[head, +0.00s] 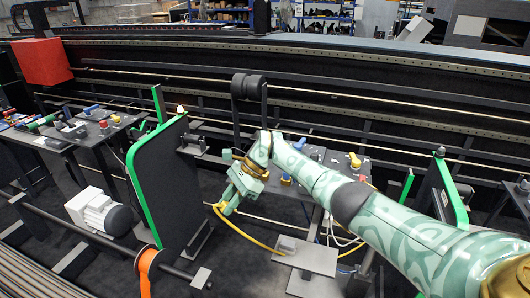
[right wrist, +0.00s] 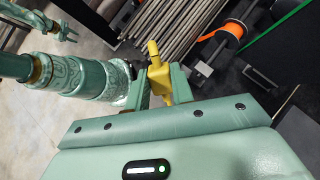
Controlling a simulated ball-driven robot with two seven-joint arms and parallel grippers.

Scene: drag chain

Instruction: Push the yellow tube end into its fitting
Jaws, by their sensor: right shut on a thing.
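My right gripper (head: 228,203) hangs in the middle of the head view, left of a dark plate on a stand. It is shut on the yellow tube end (right wrist: 158,72), which shows between its fingers in the right wrist view and sticks out beyond them. The yellow tube (head: 250,238) curves down and right from the gripper towards the plate's stand. Yellow fittings show on the dark plate, one at the right (head: 354,160) and a smaller one nearer the gripper (head: 286,179); the tube end is apart from both. A small teal claw at upper left of the right wrist view looks like my left gripper (right wrist: 64,32).
A black panel with a green edge (head: 160,185) stands just left of my right gripper. An orange reel (head: 148,262) and a grey motor (head: 98,212) are at lower left. Long rails run behind.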

